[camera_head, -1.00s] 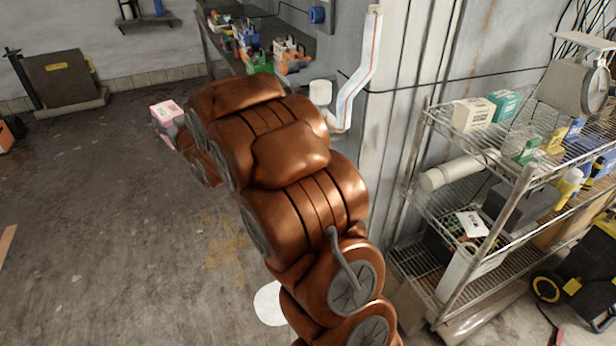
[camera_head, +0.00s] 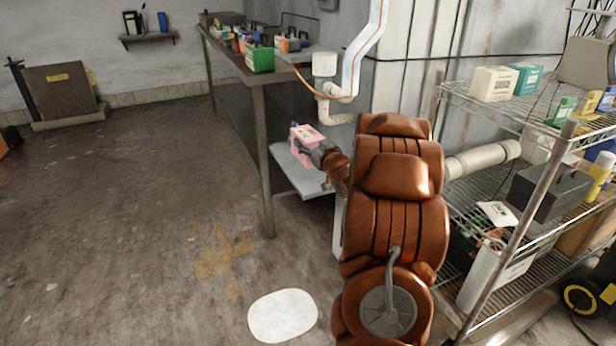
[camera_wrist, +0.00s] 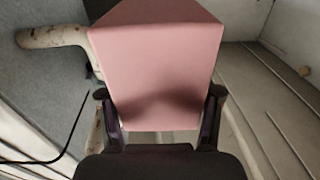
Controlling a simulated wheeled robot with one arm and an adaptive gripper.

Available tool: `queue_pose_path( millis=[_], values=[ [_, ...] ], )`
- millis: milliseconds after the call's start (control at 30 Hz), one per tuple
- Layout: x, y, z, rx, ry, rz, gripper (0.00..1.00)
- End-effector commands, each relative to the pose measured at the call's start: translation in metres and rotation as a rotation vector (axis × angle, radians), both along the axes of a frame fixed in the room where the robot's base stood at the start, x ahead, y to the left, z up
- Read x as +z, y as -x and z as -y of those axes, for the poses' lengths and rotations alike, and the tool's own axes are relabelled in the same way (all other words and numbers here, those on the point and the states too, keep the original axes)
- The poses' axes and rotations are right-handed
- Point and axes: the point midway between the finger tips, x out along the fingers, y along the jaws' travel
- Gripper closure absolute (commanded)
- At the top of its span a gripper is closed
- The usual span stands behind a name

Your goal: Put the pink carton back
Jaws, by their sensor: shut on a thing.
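The pink carton (camera_head: 303,136) is held out at the end of my arm, in front of the grey wall, near the right end of the long workbench. It appears above or in front of a low pale shelf (camera_head: 303,170); the exact gap cannot be told. My gripper (camera_head: 318,152) is shut on the carton. In the wrist view the pink carton (camera_wrist: 158,62) fills the middle, with a dark finger of my gripper (camera_wrist: 158,115) on each side of it. The carton's far side is hidden.
The workbench (camera_head: 258,88) carries a green box (camera_head: 260,59) and several other items. A wire shelf rack (camera_head: 560,145) stands on the right with a white carton (camera_head: 493,84) and a teal carton (camera_head: 526,78) on top. White pipes run down the wall. The floor at left is open.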

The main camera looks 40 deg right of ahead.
Motion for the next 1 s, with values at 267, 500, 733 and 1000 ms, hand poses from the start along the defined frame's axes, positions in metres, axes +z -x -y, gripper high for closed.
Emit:
queue_pose_path(
  millis=[267,500,733,1000],
  values=[
    [-0.072,0.070,0.064,-0.055,-0.012,-0.009,0.85],
    [-0.091,0.097,0.082,-0.070,-0.018,-0.011,0.85],
    [-0.095,0.069,0.082,-0.066,-0.016,-0.009,0.85],
    [-0.101,0.010,0.082,-0.066,-0.015,-0.009,0.85]
  ],
)
